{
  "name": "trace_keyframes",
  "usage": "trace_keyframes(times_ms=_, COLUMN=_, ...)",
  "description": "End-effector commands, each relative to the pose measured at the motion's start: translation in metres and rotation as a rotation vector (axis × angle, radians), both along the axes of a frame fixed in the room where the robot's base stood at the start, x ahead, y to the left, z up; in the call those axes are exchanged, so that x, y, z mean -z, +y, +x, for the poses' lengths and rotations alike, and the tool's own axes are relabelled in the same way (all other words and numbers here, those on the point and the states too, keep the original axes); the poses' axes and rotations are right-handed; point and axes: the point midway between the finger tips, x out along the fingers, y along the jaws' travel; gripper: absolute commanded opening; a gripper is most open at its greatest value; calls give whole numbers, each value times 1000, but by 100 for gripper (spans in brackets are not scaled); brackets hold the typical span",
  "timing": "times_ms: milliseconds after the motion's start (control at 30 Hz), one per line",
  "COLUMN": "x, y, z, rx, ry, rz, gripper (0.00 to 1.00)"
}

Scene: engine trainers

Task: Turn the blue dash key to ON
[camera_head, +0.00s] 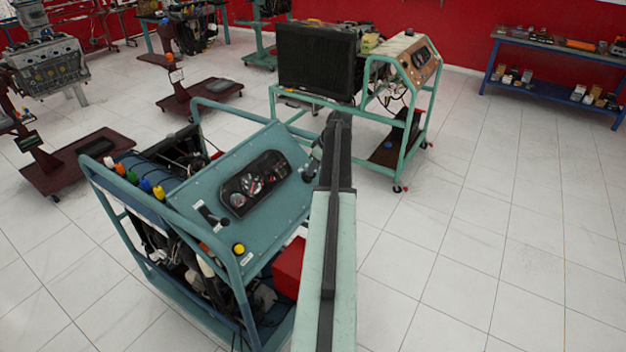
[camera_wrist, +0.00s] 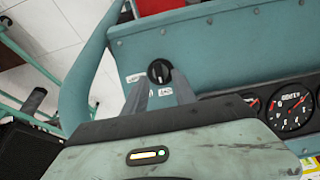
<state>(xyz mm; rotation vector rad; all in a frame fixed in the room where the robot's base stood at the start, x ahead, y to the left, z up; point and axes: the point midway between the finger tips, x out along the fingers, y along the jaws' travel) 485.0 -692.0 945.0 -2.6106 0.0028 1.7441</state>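The blue dash (camera_head: 216,188) is a sloped teal-blue panel on a tube-framed engine trainer. Its key (camera_wrist: 159,71) is a small black round switch with a raised grip, set near an edge of the panel with small white labels below it. My gripper (camera_wrist: 160,80) points at the key, with its two grey fingers apart and one tip on each side of it. Blue panel shows between the fingers. I cannot tell whether the tips touch the key. In the head view my arm covers the panel's right side, and the key cannot be made out clearly.
A gauge cluster (camera_head: 254,183) sits mid-panel and also shows in the wrist view (camera_wrist: 290,108). The trainer's tube frame (camera_head: 168,215) surrounds the panel. A red box (camera_head: 289,268) is below. Another green-framed trainer (camera_head: 403,135) stands behind. Floor at right is clear.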

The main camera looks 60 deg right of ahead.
Motion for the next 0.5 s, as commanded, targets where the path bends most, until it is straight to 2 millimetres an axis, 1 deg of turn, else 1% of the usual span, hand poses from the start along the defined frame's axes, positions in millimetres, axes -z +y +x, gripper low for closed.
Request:
trace_keyframes(times_ms=33, x=18, y=-1, z=4, rx=0, ry=0, rz=0, gripper=33)
trace_keyframes(times_ms=100, x=26, y=-1, z=7, rx=1, ry=0, rz=0, gripper=33)
trace_keyframes(times_ms=200, x=29, y=-1, z=10, rx=1, ry=0, rz=0, gripper=33)
trace_keyframes(times_ms=400, x=26, y=-1, z=10, rx=2, ry=0, rz=1, gripper=33)
trace_keyframes(times_ms=433, x=26, y=-1, z=10, rx=2, ry=0, rz=1, gripper=30)
trace_keyframes(times_ms=467, x=26, y=-1, z=10, rx=2, ry=0, rz=1, gripper=22)
trace_keyframes(times_ms=500, x=26, y=-1, z=10, rx=2, ry=0, rz=1, gripper=10)
